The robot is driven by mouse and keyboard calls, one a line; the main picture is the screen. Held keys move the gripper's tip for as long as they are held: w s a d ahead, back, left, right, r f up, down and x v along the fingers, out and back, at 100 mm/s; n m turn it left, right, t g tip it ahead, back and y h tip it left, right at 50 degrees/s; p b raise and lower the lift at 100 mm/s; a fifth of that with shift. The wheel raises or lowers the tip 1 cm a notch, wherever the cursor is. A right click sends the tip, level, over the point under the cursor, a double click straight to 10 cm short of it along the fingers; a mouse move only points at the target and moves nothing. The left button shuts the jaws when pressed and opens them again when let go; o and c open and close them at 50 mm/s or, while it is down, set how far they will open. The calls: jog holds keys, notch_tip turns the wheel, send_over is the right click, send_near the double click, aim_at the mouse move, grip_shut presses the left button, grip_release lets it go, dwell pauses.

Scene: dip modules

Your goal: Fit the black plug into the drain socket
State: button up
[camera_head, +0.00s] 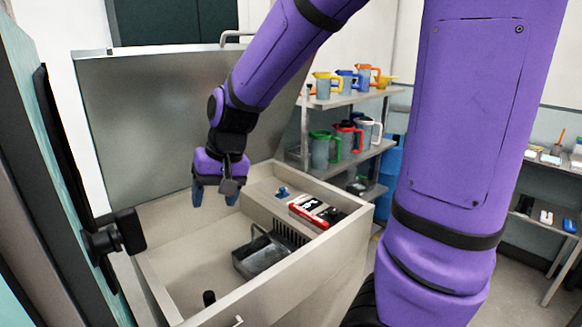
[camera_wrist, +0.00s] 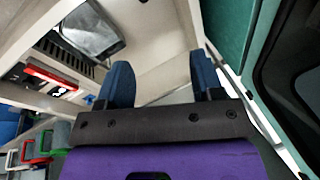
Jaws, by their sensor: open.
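A small dark upright piece (camera_head: 208,298), which looks like the black plug, shows near the front of the open tank (camera_head: 165,262) in the head view. Its lower end and what it rests on are too small to make out. I cannot make out the drain socket in either view. My gripper (camera_head: 215,197) points down over the back left part of the tank, well apart from the dark piece. Its blue fingers are spread and nothing is between them; they also show in the wrist view (camera_wrist: 162,80).
A metal basket (camera_head: 262,262) stands in the tank; it also shows in the wrist view (camera_wrist: 90,32). A red and black device (camera_head: 316,211) and a small blue fitting (camera_head: 282,192) are on the right ledge. The raised lid (camera_head: 160,110) stands behind. Shelves with jugs (camera_head: 345,98) are beyond.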

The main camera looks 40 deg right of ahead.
jog(key=s+d+r+n+t+h, duration=0.1)
jog(key=s+d+r, duration=0.1)
jog(key=s+r, duration=0.3)
jog(key=s+d+r+n+t+h, duration=0.1)
jog(key=s+r, duration=0.4)
jog(key=s, duration=0.7)
jog(key=shift+s+d+r+n+t+h, duration=0.2)
jog(key=shift+d+n+t+h, duration=0.2)
jog(key=shift+d, duration=0.5)
jog(key=shift+w, duration=0.1)
